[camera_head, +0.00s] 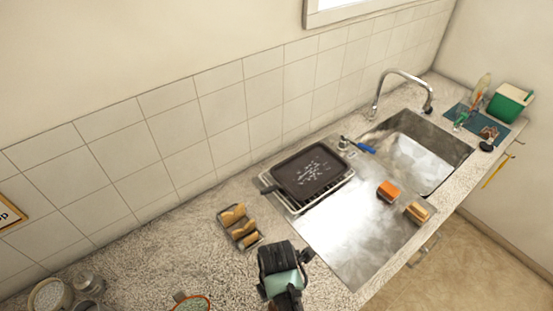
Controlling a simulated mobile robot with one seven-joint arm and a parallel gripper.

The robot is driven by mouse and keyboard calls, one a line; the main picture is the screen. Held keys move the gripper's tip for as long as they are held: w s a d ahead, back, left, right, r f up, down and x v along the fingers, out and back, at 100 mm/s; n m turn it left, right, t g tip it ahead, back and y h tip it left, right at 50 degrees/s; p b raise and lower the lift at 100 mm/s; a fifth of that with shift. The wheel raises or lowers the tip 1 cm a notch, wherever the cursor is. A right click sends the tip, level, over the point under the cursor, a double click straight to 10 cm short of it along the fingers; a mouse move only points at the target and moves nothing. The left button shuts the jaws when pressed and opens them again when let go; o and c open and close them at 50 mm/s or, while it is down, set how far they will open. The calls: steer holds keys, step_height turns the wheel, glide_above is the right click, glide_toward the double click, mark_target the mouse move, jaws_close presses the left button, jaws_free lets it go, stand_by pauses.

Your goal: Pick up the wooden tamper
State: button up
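I cannot single out the wooden tamper with certainty. A small rack (247,243) on the granite counter, left of the sink unit, holds several tan, wood-coloured pieces (233,215); their exact shapes are too small to tell. A tan block-like item (417,212), possibly a brush, lies on the right edge of the steel drainboard. My gripper (283,277), dark with a pale teal part, is at the bottom centre, to the lower right of the rack and apart from it in the picture. Its fingertips are not clear, and I see nothing held.
A dark pan (312,171) sits on a rack on the drainboard, beside an orange sponge (388,190). The sink basin (415,155) and tap (401,73) are beyond. Jars (50,296) and a bowl (192,303) stand at lower left. A green box (510,104) is far right.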

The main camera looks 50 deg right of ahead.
steer(key=shift+f, duration=0.1)
jaws_close()
stand_by(0.3)
